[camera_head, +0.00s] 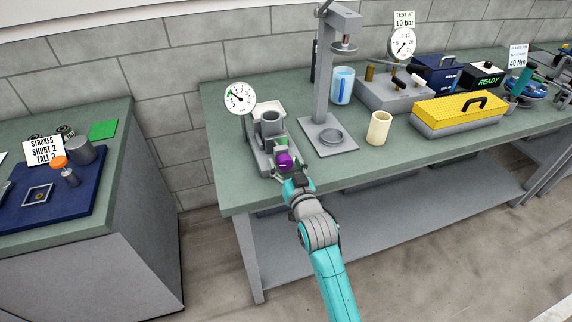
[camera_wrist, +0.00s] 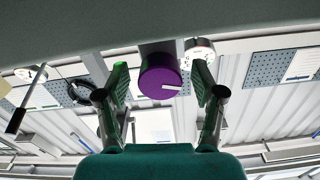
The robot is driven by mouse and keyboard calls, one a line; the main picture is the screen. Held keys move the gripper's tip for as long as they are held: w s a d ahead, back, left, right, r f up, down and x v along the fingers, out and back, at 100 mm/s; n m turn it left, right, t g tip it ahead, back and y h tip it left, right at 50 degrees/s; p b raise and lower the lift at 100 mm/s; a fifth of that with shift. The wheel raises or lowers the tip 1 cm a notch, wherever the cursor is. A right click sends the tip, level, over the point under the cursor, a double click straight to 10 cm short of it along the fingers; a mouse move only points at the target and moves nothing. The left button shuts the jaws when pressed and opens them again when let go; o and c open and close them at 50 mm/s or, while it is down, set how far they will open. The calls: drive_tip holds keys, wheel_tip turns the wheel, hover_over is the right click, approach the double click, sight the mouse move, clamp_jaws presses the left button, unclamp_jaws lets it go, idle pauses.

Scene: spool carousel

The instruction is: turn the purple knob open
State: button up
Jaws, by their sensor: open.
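The purple knob (camera_head: 284,160) sits low on the front of a grey device (camera_head: 262,152) at the left end of the green bench. In the wrist view the knob (camera_wrist: 160,78) is a purple disc with a white mark pointing right. My gripper (camera_head: 287,174) is at the knob from the front. In the wrist view its two fingers (camera_wrist: 159,82) stand open, one on each side of the knob, with gaps visible. Whether the fingertips reach past the knob's face, I cannot tell.
A round gauge (camera_head: 240,98) stands behind the device. A grey press (camera_head: 327,130) and a cream cup (camera_head: 379,128) stand to its right, and a yellow-lidded box (camera_head: 460,110) further right. A separate bench with a blue tray (camera_head: 84,200) is at the left.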

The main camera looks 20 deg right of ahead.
drive_tip(key=c, duration=1.1)
drive_tip(key=shift+c, duration=0.2)
drive_tip(key=shift+n, duration=2.9)
drive_tip(key=o, duration=1.1)
drive_tip(key=shift+o, duration=0.2)
drive_tip(key=shift+s, duration=0.1)
